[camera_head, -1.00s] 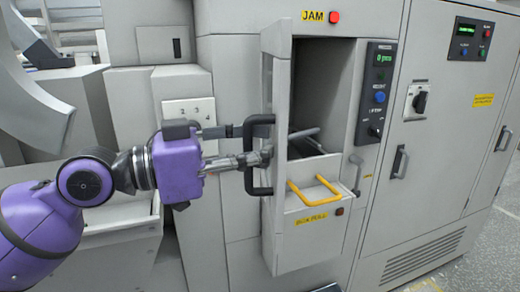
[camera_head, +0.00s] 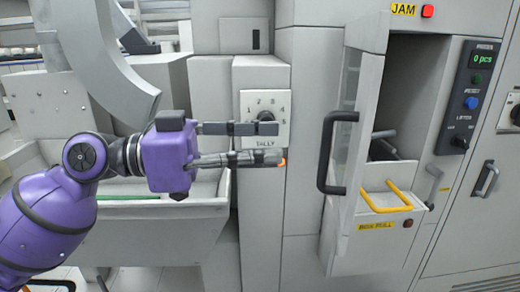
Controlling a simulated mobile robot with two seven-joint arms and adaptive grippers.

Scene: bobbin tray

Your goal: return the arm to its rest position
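My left arm comes in from the left, and its purple-bodied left gripper (camera_head: 281,146) is open with nothing between its two grey fingers. The fingers point right, in front of the grey panel and partly over the tally plate (camera_head: 249,104). The gripper is clear of the black door handle (camera_head: 325,150), which is to its right. The narrow cabinet door (camera_head: 352,100) with that handle stands open. My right gripper is not in view.
Inside the open bay, a tray with a yellow handle (camera_head: 388,200) sits above a yellow label (camera_head: 376,226). A control panel (camera_head: 472,95) reads "0 pcs". A red jam light (camera_head: 428,11) is above. A curved grey chute (camera_head: 110,60) hangs above my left arm.

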